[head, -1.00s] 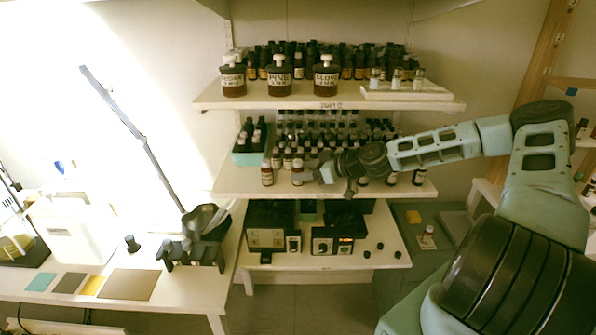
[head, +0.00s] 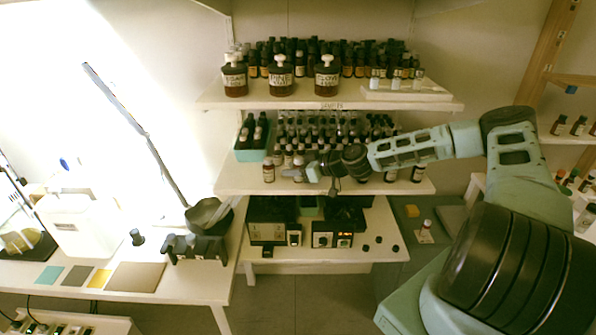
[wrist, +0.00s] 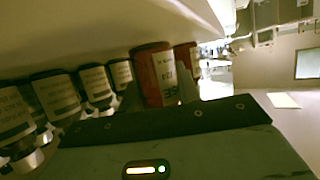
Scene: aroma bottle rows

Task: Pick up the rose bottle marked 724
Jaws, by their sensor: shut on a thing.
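The rose bottle (wrist: 158,72) is red-brown with a pale label. In the wrist view its label is turned and partly legible, with "724" and the end of a word ending in "SE". My gripper (wrist: 150,97) is shut on it. In the head view my gripper (head: 300,174) is at the front of the middle shelf, just right of a standing front-row bottle (head: 268,171). There the gripper hides most of the held bottle, and I cannot tell whether it is lifted off the shelf.
Several labelled bottles (wrist: 55,98) stand close beside the held one. More dark bottles fill the rows behind on the middle shelf (head: 232,185). The upper shelf (head: 300,102) hangs above with large jars. A teal bin (head: 250,155) stands at the left. Open air lies in front.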

